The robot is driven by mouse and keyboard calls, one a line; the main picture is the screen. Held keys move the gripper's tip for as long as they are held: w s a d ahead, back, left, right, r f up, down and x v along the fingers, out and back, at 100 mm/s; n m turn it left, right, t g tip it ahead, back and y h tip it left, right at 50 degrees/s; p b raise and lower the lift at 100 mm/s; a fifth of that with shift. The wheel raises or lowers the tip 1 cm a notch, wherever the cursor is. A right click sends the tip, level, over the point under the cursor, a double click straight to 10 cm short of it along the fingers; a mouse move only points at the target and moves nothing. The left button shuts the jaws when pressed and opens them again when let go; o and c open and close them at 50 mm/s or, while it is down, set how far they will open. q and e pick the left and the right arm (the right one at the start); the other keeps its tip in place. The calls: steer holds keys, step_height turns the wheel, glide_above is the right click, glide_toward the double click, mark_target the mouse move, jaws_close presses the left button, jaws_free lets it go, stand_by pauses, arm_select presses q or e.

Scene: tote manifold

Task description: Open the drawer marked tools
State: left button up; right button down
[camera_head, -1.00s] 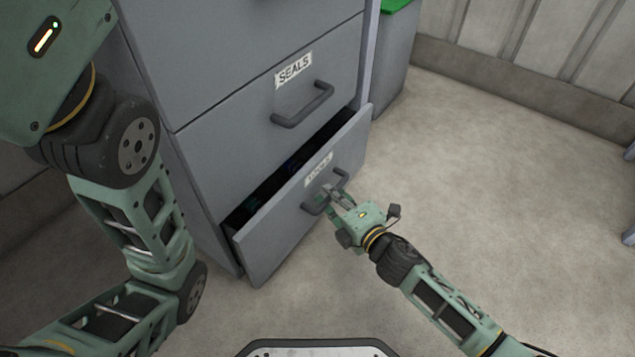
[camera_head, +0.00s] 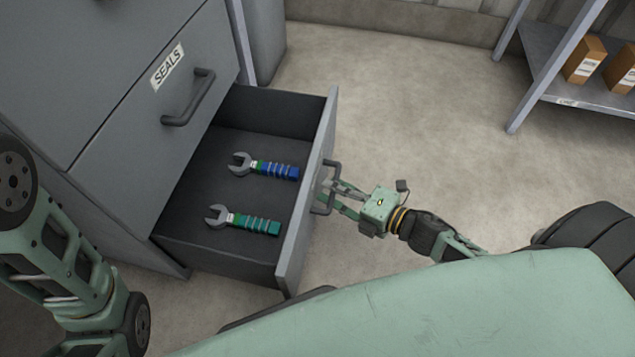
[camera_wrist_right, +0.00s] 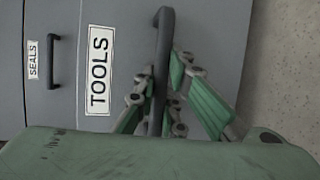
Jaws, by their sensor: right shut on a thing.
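The bottom drawer (camera_head: 309,209) of the grey cabinet is pulled well out. Its front carries a TOOLS label (camera_wrist_right: 99,70), readable in the right wrist view. Two wrenches lie inside, one with a blue handle (camera_head: 280,171) and one with a green handle (camera_head: 258,225). My right gripper (camera_head: 332,193) is shut on the dark drawer handle (camera_head: 330,165). In the right wrist view its fingers sit on both sides of the handle bar (camera_wrist_right: 165,50). My left arm shows at the lower left, but its gripper is out of view.
The SEALS drawer (camera_head: 120,130) above is shut, with its own handle (camera_head: 190,97). A metal shelf (camera_head: 548,55) with cardboard boxes (camera_head: 585,60) stands at the upper right. The floor (camera_head: 420,110) between the drawer and shelf is clear.

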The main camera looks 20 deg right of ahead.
steer(key=shift+s+d, duration=0.25)
steer(key=shift+d, duration=0.05)
steer(key=c, duration=1.8)
jaws_free()
steer(key=v, duration=1.2)
steer(key=shift+r, duration=0.1)
steer(key=shift+d, duration=0.1)
